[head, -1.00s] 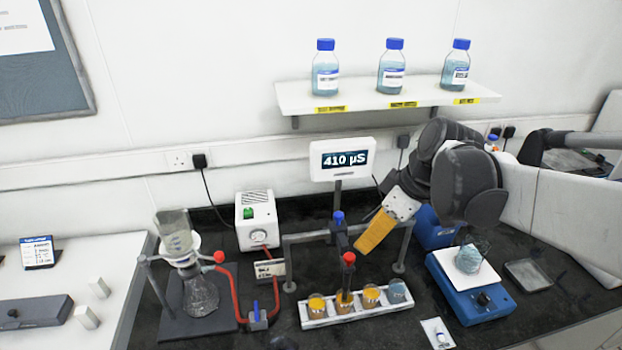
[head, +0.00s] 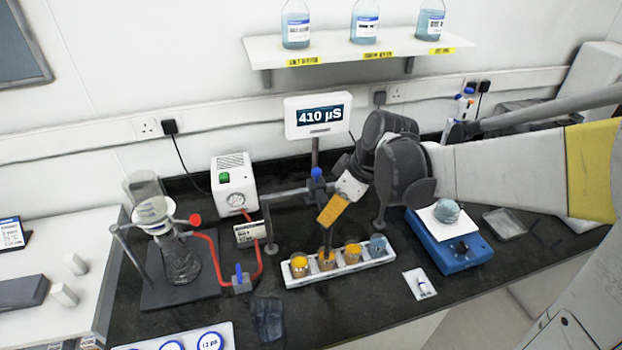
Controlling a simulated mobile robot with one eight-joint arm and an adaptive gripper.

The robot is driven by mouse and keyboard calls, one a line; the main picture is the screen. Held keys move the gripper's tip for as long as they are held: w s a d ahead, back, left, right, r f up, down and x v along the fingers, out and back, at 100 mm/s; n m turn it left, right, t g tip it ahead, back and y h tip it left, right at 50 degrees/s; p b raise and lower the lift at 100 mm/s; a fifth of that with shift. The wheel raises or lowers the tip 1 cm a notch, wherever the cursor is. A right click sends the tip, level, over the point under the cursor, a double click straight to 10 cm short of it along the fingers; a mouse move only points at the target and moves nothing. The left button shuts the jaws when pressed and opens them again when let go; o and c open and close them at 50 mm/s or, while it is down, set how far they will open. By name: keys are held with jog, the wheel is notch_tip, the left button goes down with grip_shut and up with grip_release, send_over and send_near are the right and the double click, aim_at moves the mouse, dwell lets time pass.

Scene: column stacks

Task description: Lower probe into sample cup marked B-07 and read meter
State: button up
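The meter (head: 318,114) stands behind the rig and reads 410 µS. A white rack (head: 342,271) holds several sample cups in a row, amber ones and a blue-grey one (head: 377,246) at the right end. The dark probe stem (head: 327,238) comes down over the second cup from the left (head: 327,262); its tip is hidden. No B-07 marking is legible on the cups. My gripper (head: 329,217), with a yellow finger, is at the upper part of the probe and covers it. Its other finger is hidden, so I cannot tell whether it grips.
A filter flask (head: 180,262) with red tubing, a white pump (head: 232,183) and a blue valve (head: 240,280) are left. A shelf (head: 350,48) with bottles hangs above. Bare black bench lies before the rack.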

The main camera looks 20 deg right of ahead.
grip_shut()
notch_tip(320, 180, up, 6)
jog(key=p, duration=0.5)
jog(key=shift+r, duration=0.25)
jog(key=shift+f, duration=0.1)
jog(key=o, duration=0.6)
grip_release()
jog(key=shift+w, duration=0.1)
jog(key=shift+c, duration=0.2)
